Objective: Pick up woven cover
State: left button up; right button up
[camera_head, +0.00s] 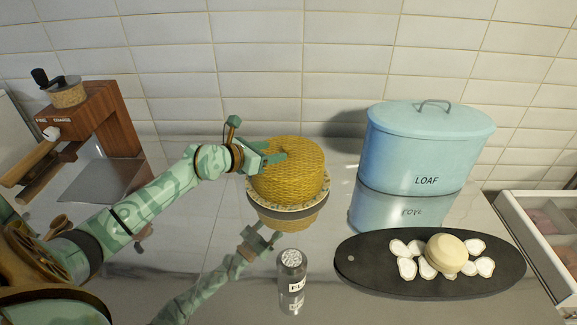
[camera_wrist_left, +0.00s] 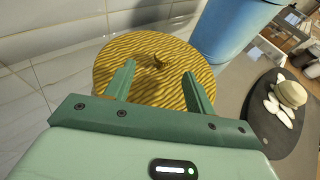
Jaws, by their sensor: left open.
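The woven cover (camera_head: 292,182) is a yellow, round, basket-like dome on a patterned plate (camera_head: 284,211) in the middle of the counter. In the left wrist view the cover (camera_wrist_left: 150,85) fills the space ahead of the fingers, with a small knob (camera_wrist_left: 160,61) on its top. My left gripper (camera_head: 275,157) is open at the upper left of the cover. In the wrist view its two fingers (camera_wrist_left: 160,85) stand apart over the cover's top, with the knob beyond and between them. Whether they touch the cover I cannot tell. My right gripper is not in view.
A blue loaf tin (camera_head: 425,150) stands right of the cover. A dark board (camera_head: 365,262) with pale slices and a round cheese-like piece (camera_head: 446,252) lies at the right front. A shaker (camera_head: 291,268) stands in front. A wooden grinder machine (camera_head: 95,125) is at the left. A tiled wall is behind.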

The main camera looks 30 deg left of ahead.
aim_at(284, 148)
pick_arm(q)
jog(key=shift+x, duration=0.75)
jog(key=x, duration=0.1)
jog(key=b+x, duration=0.1)
jog(key=x, duration=0.1)
jog(key=b+x, duration=0.1)
jog(key=x, duration=0.1)
jog(key=shift+w+d+r, duration=0.15)
jog(key=shift+d+r, duration=0.05)
jog(key=shift+d, duration=0.1)
jog(key=shift+r, duration=0.1)
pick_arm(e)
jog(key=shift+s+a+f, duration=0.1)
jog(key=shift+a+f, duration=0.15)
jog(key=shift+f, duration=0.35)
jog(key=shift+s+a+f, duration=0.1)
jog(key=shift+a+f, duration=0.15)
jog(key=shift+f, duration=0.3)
pick_arm(q)
grip_shut()
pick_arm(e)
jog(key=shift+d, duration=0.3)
